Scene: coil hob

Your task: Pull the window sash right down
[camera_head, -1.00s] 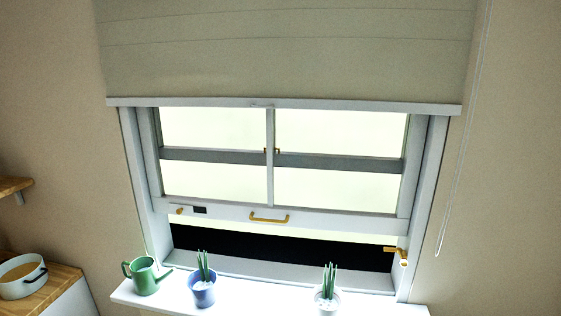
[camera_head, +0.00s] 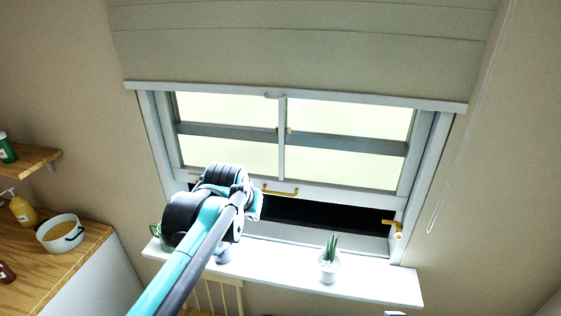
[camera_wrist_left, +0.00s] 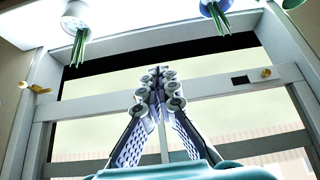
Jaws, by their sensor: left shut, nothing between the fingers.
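The window sash (camera_head: 330,200) is raised, with a dark gap (camera_head: 320,213) between its bottom rail and the sill. A brass pull handle (camera_head: 280,191) sits mid-rail. My left arm crosses the head view from the bottom, its wrist just left of the handle; its fingertips are hidden there. In the left wrist view, which sees the window upside down, my left gripper (camera_wrist_left: 160,76) is shut and empty in front of the sash rail (camera_wrist_left: 215,90). The handle is hidden behind the fingers there, so I cannot tell contact.
A white potted plant (camera_head: 328,266) stands on the sill (camera_head: 375,283). A blue pot and green watering can are mostly behind my arm. A brass latch (camera_head: 393,224) is on the right frame. A blind (camera_head: 300,50) covers the top. A counter with a pot (camera_head: 60,235) is left.

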